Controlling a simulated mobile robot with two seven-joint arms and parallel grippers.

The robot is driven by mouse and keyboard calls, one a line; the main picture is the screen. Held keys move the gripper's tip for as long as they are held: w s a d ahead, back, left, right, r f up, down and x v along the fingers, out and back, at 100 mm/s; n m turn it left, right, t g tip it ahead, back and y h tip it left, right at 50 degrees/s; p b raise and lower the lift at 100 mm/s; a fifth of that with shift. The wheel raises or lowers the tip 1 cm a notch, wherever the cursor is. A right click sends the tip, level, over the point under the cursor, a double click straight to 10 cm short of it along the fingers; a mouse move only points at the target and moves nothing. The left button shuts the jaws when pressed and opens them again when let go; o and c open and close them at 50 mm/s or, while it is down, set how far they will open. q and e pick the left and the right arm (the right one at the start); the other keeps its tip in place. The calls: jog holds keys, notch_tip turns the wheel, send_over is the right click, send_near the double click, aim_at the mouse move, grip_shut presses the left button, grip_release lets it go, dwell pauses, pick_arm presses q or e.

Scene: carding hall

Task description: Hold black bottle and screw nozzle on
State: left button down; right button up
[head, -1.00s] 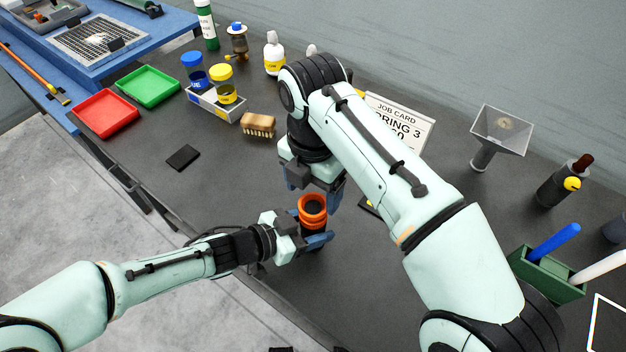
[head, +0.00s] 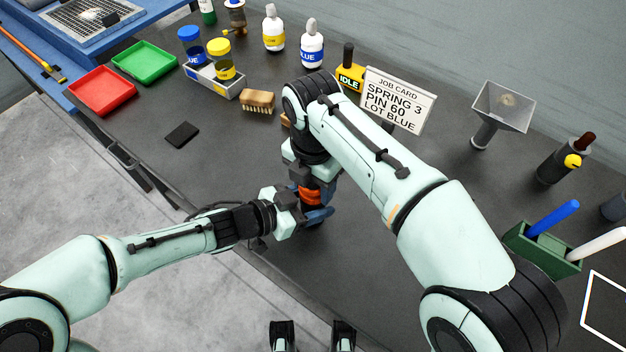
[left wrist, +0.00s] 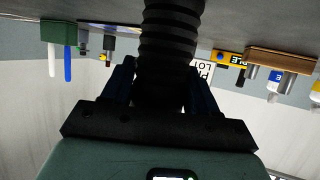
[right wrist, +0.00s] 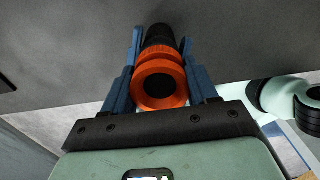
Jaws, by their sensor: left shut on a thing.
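The black bottle (left wrist: 170,45) is ribbed, and my left gripper (head: 316,214) is shut around it near the bench's front edge. In the left wrist view its blue fingers lie along both sides of the bottle. The orange nozzle (right wrist: 160,82) sits at the bottle's top end, with a dark round opening facing the right wrist camera. My right gripper (right wrist: 162,38) has one finger on each side of the orange part, close against it. Whether the fingers press on it is unclear. In the head view the orange nozzle (head: 310,194) is partly hidden by my right gripper.
Behind stand a job card (head: 398,100), a yellow IDLE sign (head: 350,80), a brush (head: 257,101) and bottles. A funnel (head: 503,105) and green holder (head: 540,250) are at right. Red (head: 103,90) and green (head: 145,62) trays are at left. The bench centre-left is mostly clear.

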jog(key=m, duration=0.5)
jog(key=shift+m, duration=0.3)
jog(key=m, duration=0.7)
jog(key=o, duration=1.2)
jog(key=shift+c, duration=0.2)
jog(key=shift+r, duration=2.25)
